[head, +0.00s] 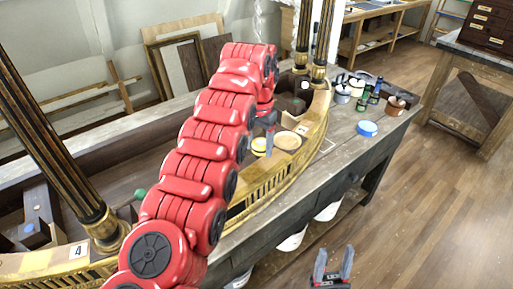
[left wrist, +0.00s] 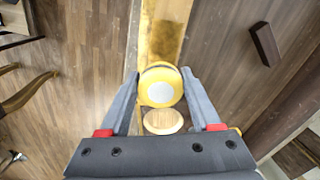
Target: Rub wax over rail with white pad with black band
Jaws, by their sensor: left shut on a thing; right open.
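My left gripper (head: 269,134) reaches down at the inner side of the curved gilt rail (head: 316,118). In the left wrist view its fingers (left wrist: 160,76) are closed on the sides of a round yellow thing (left wrist: 161,86) with a pale centre and a dark line near its edge. It also shows yellow with a dark band in the head view (head: 259,147). I cannot tell whether it is the white pad. A flat wooden disc (head: 287,140) lies beside it. My right gripper (head: 333,268) is open and empty, low over the floor in front of the bench.
Pale round pots (head: 342,94), dark bottles and a blue round thing (head: 367,128) stand on the bench's right end. Gilt-striped dark columns (head: 60,150) rise from the rail. My red left arm hides much of the rail's middle. The floor at right is clear.

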